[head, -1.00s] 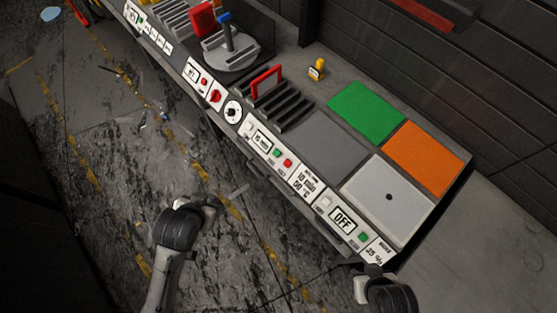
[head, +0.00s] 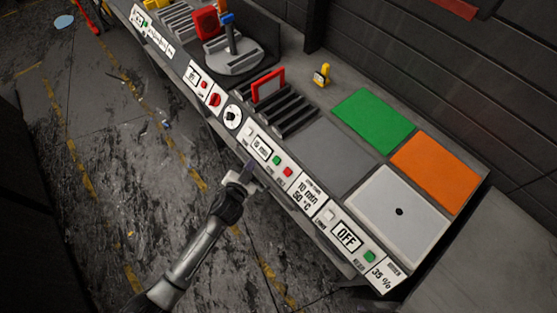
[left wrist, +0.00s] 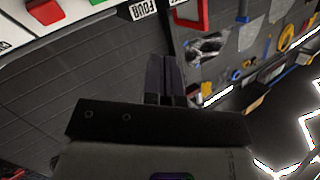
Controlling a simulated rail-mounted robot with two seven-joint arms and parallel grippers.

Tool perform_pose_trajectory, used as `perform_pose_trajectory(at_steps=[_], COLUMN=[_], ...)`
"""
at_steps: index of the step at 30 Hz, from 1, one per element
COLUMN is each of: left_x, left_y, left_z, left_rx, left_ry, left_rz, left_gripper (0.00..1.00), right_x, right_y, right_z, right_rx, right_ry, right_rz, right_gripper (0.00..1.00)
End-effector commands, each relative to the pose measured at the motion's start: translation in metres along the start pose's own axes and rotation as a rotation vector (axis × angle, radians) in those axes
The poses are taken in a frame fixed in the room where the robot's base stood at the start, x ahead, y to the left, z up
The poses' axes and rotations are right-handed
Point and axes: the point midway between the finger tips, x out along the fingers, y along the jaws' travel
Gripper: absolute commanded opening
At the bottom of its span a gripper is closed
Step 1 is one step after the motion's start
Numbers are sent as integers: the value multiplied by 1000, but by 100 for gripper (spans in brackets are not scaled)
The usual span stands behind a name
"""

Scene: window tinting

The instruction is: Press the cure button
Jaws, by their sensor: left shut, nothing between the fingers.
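A green button (head: 276,160) and a red button (head: 288,173) sit side by side on the white control strip along the bench front, right of a small display (head: 262,148). Their small labels are too blurred to read, so I cannot tell which is the cure button. My left gripper (head: 249,172) is shut and empty, just in front of the bench edge below these buttons. I cannot tell whether it touches the bench. In the left wrist view its closed fingers (left wrist: 165,78) point toward the panel, and a red button (left wrist: 46,10) shows at the upper left.
Another green button (head: 369,257) sits by the OFF display (head: 346,236). A black dial (head: 233,116) and a slotted rack (head: 284,112) lie to the left. Green (head: 373,121) and orange (head: 435,165) mats lie on the bench.

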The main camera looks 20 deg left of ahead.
Motion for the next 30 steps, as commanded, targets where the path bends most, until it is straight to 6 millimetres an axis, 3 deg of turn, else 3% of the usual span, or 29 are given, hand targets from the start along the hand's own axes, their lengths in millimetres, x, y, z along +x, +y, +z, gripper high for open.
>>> perform_pose_trajectory(at_steps=[9, 23, 30], left_x=[-2, 0, 15], left_y=[6, 7, 21], left_z=[-24, -22, -10], left_rx=[-68, -79, -79], left_ry=[142, 139, 139], left_rz=[44, 43, 42], left_gripper=[0, 0, 0], right_x=[0, 3, 26], right_y=[-2, -1, 0], right_z=[0, 1, 9], right_rx=[6, 2, -4], right_ry=[0, -1, -2], right_rz=[-4, -2, 4], right_gripper=[43, 43, 43])
